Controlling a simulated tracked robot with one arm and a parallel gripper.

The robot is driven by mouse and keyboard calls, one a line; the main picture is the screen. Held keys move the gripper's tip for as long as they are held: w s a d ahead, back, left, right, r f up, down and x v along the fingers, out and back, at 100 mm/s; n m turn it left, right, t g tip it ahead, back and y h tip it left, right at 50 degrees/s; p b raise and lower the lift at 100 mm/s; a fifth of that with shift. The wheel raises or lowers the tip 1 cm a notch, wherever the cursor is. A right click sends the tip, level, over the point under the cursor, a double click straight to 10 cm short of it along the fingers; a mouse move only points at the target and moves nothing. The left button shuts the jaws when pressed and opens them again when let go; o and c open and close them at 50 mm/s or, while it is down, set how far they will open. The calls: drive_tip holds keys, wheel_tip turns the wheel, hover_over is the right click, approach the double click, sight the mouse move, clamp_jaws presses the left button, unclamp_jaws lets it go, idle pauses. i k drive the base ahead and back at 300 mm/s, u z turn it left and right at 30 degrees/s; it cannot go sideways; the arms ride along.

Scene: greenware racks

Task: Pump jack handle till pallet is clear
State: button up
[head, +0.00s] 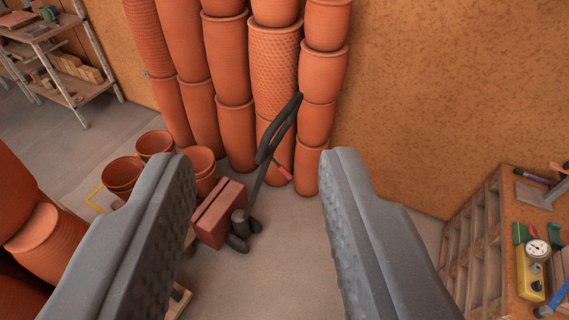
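The pallet jack's dark looped handle (279,128) stands tilted up to the right on a dark shaft, with a small red lever below the loop. The jack's base with dark wheels (240,232) is on the floor. A reddish block-like body (218,214) sits beside it at the left. A bit of wooden pallet (178,300) shows low, mostly hidden behind my left finger, so its height off the floor cannot be told. My gripper (258,180) is open and empty, its fingers wide apart on either side of the jack in the picture.
Tall stacks of terracotta pots (275,70) stand against the wall behind the handle. Loose pots (123,174) stand on the floor at left. A wooden bench (490,215) with a gauge (537,248) and tools is at right. Shelves (80,85) stand far left.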

sight(265, 152)
drive_tip(key=z, duration=0.05)
drive_tip(key=i, duration=1)
drive_tip(key=u, duration=0.05)
